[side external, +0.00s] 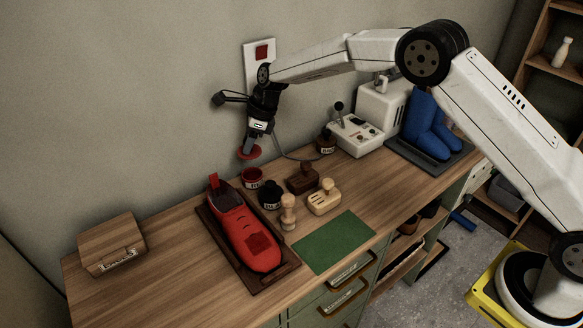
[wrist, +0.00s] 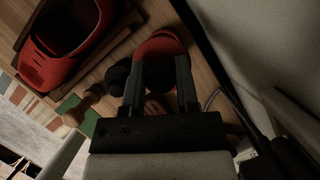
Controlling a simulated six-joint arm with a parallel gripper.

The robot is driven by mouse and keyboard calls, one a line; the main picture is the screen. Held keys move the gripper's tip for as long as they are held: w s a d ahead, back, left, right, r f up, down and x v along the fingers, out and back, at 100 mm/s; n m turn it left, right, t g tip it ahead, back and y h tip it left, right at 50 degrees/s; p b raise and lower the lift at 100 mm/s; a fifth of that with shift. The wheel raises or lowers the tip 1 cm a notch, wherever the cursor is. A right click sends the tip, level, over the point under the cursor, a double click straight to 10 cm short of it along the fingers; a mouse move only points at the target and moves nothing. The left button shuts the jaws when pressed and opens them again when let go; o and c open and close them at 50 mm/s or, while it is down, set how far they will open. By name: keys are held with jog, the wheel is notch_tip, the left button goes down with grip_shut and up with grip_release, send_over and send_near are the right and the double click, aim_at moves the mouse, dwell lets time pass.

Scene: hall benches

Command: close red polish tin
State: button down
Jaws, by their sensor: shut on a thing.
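A red polish tin (side external: 252,177) stands on the wooden bench beside the red shoe, with a dark opening at its top. My gripper (side external: 253,140) is shut on a round red lid (side external: 249,153). The lid hangs above the tin, apart from it and slightly tilted. In the wrist view my gripper (wrist: 160,87) has the red lid (wrist: 162,46) between its two fingers. The tin itself is hidden or cannot be told apart there.
The red shoe (side external: 247,234) lies on a dark tray left of the tin. A black jar (side external: 270,195), brushes (side external: 302,179) and a wooden peg (side external: 288,212) stand close on the right. The wall with a socket plate (side external: 259,60) is close behind. A green mat (side external: 335,242) lies clear in front.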

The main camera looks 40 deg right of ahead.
jog(key=shift+f, duration=3.05)
jog(key=shift+f, duration=0.2)
dwell(0.5)
grip_release()
jog(key=shift+r, duration=0.1)
dwell(0.3)
jog(key=shift+r, duration=3.4)
grip_shut()
